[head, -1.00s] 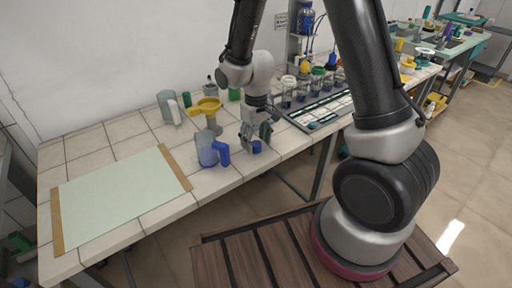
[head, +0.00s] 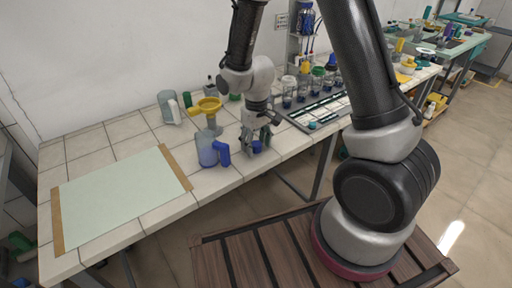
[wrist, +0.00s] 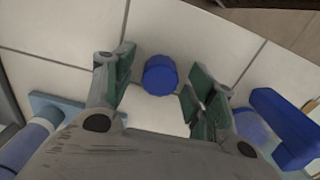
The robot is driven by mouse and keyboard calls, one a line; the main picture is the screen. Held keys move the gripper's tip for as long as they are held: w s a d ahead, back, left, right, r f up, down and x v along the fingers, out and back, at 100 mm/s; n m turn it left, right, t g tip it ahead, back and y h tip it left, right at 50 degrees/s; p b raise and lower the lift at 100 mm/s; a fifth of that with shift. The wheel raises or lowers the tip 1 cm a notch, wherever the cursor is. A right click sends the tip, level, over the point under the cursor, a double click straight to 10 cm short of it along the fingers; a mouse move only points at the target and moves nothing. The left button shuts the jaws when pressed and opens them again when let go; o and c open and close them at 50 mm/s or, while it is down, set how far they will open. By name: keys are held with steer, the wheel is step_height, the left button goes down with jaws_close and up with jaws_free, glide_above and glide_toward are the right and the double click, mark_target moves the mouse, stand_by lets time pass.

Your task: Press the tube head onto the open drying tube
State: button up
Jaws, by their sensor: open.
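A short blue cap-like piece (wrist: 161,75), apparently the tube head, sits on the tiled bench. It also shows in the head view (head: 257,147). My gripper (wrist: 163,84) is open over it, with one green-padded finger on each side. Gaps show between the piece and both fingers in the wrist view. A blue cylinder (wrist: 27,148) beside a light-blue flat base shows at the lower left of the wrist view. I cannot tell whether it is the drying tube. No open drying tube can be clearly made out.
A blue jug (head: 207,150) stands close left of my gripper; its handle (wrist: 285,128) is at the right in the wrist view. A yellow funnel (head: 207,105), a clear jug (head: 168,107) and several jars stand behind. A pale green mat (head: 120,195) lies clear at left.

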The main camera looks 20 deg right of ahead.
mark_target(256, 143)
jaws_close()
steer(key=shift+r, duration=0.4)
stand_by(0.5)
steer(key=shift+r, duration=1.7)
